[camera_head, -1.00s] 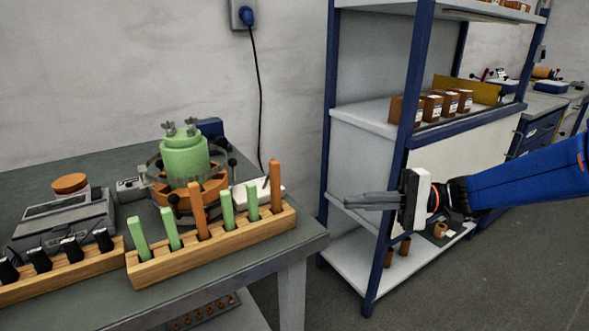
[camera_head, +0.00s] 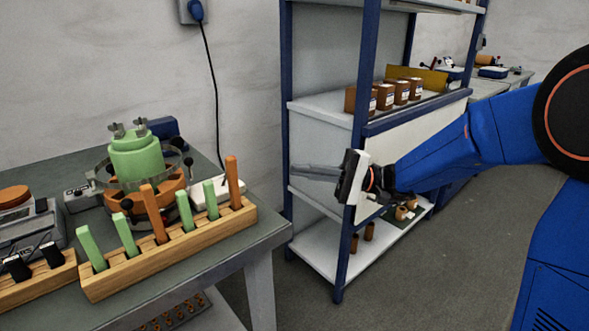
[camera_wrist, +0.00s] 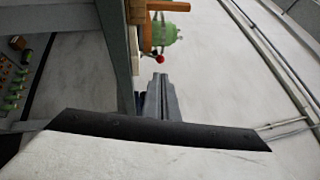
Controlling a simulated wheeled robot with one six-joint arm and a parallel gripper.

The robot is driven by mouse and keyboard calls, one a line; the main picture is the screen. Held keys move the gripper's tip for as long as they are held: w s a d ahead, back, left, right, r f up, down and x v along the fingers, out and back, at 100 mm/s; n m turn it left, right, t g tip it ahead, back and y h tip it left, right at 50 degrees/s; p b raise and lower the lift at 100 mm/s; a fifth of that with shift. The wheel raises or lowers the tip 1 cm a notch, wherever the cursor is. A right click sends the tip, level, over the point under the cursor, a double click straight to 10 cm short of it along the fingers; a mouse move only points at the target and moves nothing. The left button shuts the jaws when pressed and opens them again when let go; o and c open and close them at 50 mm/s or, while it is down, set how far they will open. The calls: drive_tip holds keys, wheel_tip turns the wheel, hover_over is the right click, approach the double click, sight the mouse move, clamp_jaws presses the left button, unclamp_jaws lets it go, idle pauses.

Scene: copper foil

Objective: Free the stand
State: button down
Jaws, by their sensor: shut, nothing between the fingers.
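A green lidded vessel (camera_head: 136,155) with metal clamps on top sits in an orange stand (camera_head: 172,185) on the grey table. A metal ring (camera_head: 101,178) surrounds it. In the wrist view the green vessel (camera_wrist: 165,33) and the orange stand (camera_wrist: 146,38) show sideways near the top. My gripper (camera_head: 268,169) is shut and empty, in the air right of the stand and beyond the table's right edge. Its fingers (camera_wrist: 160,80) point toward the table. The stand's lower part is partly hidden by handles in the wooden rack.
A wooden rack (camera_head: 170,255) with green and orange handles lines the table's front. A scale (camera_head: 28,232) and a second rack (camera_head: 40,285) stand left. A blue-framed shelf (camera_head: 361,90) with brown bottles (camera_head: 402,90) stands behind my arm. Open floor (camera_head: 440,260) lies right of the table.

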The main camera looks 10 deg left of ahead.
drive_tip(key=x, duration=1.2)
drive_tip(key=shift+r, duration=0.1)
drive_tip(key=s+r+n+h, duration=0.1)
drive_tip(key=s+a+r+n+t+h, duration=0.1)
drive_tip(key=h, duration=0.1)
drive_tip(key=s+a+r+n+h, duration=0.1)
drive_tip(key=h, duration=0.1)
drive_tip(key=shift+a+r+n+t, duration=0.1)
drive_tip(key=shift+a+n+t, duration=0.15)
drive_tip(key=shift+n+t, duration=0.15)
drive_tip(key=shift+w, duration=0.1)
drive_tip(key=w+d+r, duration=0.1)
drive_tip(key=d+r, duration=0.6)
drive_tip(key=d, duration=0.4)
drive_tip(key=shift+w+d+r, duration=0.2)
drive_tip(key=shift+w+d, duration=0.1)
drive_tip(key=shift+w, duration=0.1)
